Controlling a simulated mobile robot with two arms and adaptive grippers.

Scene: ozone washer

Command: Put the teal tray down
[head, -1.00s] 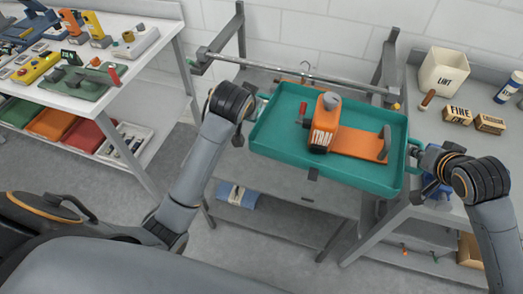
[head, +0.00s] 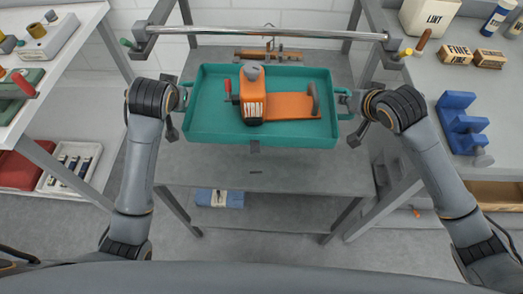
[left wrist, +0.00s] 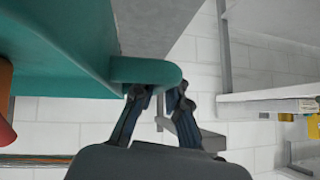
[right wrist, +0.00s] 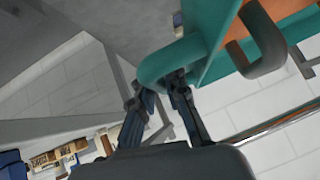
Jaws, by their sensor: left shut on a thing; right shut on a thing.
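The teal tray (head: 200,110) is held between my two grippers and looks level in the head view. An orange tool (head: 290,106) with a grey top, a red knob and a dark handle lies in it. My left gripper (head: 180,95) is shut on the tray's left handle (left wrist: 150,71). My right gripper (head: 350,103) is shut on the tray's right handle (right wrist: 165,62). A grey metal stand (head: 270,172) with a flat top is below and behind the tray. I cannot tell how large the gap between tray and top is.
A metal rail (head: 265,33) runs across the stand's back. A blue item (head: 220,197) lies on its lower shelf. A white bench (head: 50,55) is at left.

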